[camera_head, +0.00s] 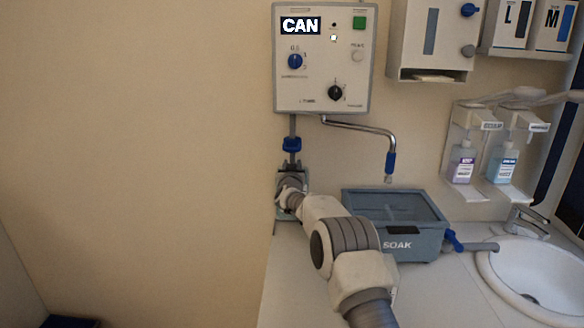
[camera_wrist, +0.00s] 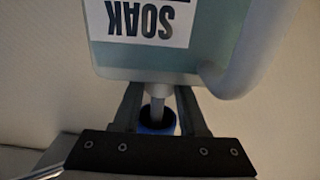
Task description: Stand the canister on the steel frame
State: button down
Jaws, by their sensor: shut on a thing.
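The canister (camera_wrist: 213,55) fills the upper part of the wrist view. It is translucent and pale bluish, with a pale curved handle at right and a white SOAK label that reads upside down there. A grey stem and a blue cap-like part (camera_wrist: 157,118) lie at its end nearest my gripper. My gripper (camera_wrist: 160,95) is shut at this narrow end, a finger on each side; the exact contact is hidden.
The CAN wall box (camera_head: 324,88) has a pipe with a blue fitting (camera_head: 292,144) below it and a bent spout (camera_head: 360,127). A grey-blue SOAK tub (camera_head: 421,244) stands on the counter (camera_head: 440,295) close to my arm. A sink (camera_head: 540,282) and bottles (camera_head: 462,163) are at right.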

jog(key=shift+f, duration=1.4)
jog(key=shift+w+f, duration=0.15)
jog(key=shift+f, duration=0.7)
jog(key=shift+w+f, duration=0.1)
jog(key=shift+f, duration=0.7)
jog(key=c, duration=0.9)
grip_release()
jog(key=shift+f, duration=0.5)
jog(key=o, duration=0.5)
jog(key=shift+s, duration=0.1)
jog(key=shift+c, duration=0.2)
jog(key=shift+r, duration=0.1)
jog(key=shift+s, duration=0.15)
